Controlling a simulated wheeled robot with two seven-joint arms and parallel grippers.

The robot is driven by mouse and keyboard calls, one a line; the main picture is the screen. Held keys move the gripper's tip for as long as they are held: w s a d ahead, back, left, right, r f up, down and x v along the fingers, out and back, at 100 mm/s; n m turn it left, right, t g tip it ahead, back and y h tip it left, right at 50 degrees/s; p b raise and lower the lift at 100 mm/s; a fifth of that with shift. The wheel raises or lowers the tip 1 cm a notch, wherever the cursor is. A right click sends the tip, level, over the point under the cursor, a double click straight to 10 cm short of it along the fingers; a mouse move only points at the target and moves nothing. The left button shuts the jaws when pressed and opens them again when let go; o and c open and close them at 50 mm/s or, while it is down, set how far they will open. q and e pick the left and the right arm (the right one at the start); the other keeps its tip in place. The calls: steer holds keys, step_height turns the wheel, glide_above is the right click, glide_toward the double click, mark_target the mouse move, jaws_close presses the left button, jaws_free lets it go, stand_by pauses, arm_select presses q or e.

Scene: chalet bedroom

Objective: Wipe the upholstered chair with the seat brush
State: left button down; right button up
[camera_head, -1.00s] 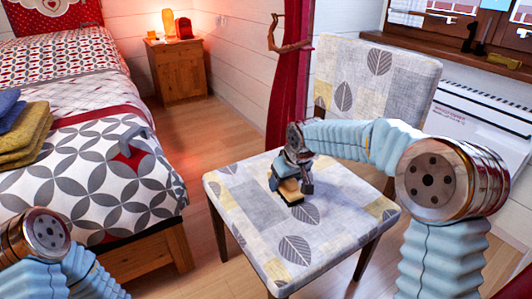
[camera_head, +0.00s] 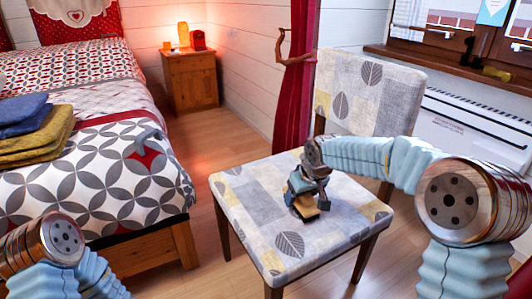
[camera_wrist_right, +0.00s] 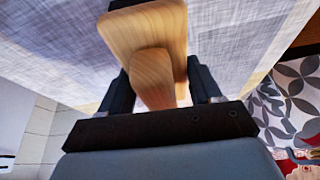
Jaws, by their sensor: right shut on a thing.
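The upholstered chair (camera_head: 257,221) has a grey, white and yellow leaf-patterned seat and backrest, and it stands in the middle of the head view. My right gripper (camera_head: 304,195) is over the seat, shut on the seat brush (camera_head: 307,207). The brush has a light wooden body that also shows in the right wrist view (camera_wrist_right: 145,32), between the dark fingers. The brush is at the seat surface; its bristles are hidden, so I cannot tell how firmly it touches. My left arm shows at the lower left, but its gripper is out of view.
A bed (camera_head: 85,190) with a patterned cover stands at the left, with folded towels (camera_head: 35,138) on it. A wooden nightstand (camera_head: 190,82) with a lit lamp is behind. A red curtain (camera_head: 299,90) hangs behind the chair. A white heater (camera_head: 470,125) is under the window.

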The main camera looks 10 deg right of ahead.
step_height(320, 180, up, 2)
steer(key=shift+r+p, duration=0.25)
steer(key=shift+p, duration=0.05)
step_height(320, 180, up, 5)
steer(key=p, duration=0.4)
steer(key=shift+r, duration=0.1)
